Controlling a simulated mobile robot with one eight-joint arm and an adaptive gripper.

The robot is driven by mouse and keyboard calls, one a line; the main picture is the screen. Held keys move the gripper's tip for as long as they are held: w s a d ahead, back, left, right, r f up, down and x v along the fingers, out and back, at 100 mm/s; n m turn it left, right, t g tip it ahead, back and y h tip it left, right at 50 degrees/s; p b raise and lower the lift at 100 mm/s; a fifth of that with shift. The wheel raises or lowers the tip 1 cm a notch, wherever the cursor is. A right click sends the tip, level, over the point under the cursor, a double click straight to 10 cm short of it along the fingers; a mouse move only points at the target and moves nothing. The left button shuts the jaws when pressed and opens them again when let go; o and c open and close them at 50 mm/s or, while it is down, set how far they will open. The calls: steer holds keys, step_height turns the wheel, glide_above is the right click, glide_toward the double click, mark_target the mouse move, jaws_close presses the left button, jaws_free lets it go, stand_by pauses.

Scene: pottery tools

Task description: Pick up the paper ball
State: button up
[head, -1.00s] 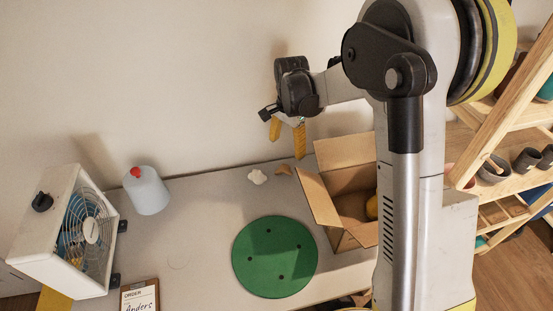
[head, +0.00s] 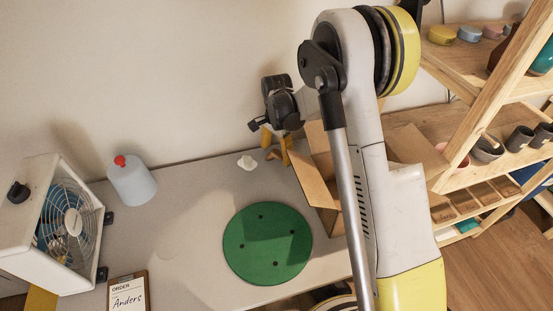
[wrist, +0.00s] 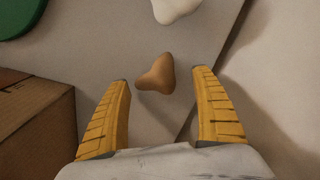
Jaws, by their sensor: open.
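A small white lump (head: 247,162), which looks like the paper ball, lies on the grey table near the wall. It also shows, cut off by the top edge, in the wrist view (wrist: 175,8). A smooth tan-brown piece (wrist: 157,75) lies closer to my gripper, between the fingertips as seen in the wrist view. In the head view that piece (head: 273,155) is partly behind a finger. My gripper (head: 275,150) points down, open and empty, to the right of the white lump. Its yellow fingers (wrist: 161,79) are spread wide; their exact height above the table is unclear.
An open cardboard box (head: 316,183) stands right of my gripper, also in the wrist view (wrist: 40,125). A green disc (head: 267,255) lies in front. A bottle (head: 131,183), a fan (head: 70,225) and an order clipboard (head: 128,295) are at left. The wall is close behind.

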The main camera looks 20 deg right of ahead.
steer(key=shift+f, duration=0.6)
steer(key=c, duration=0.8)
steer(key=shift+c, duration=0.2)
steer(key=shift+r, duration=0.1)
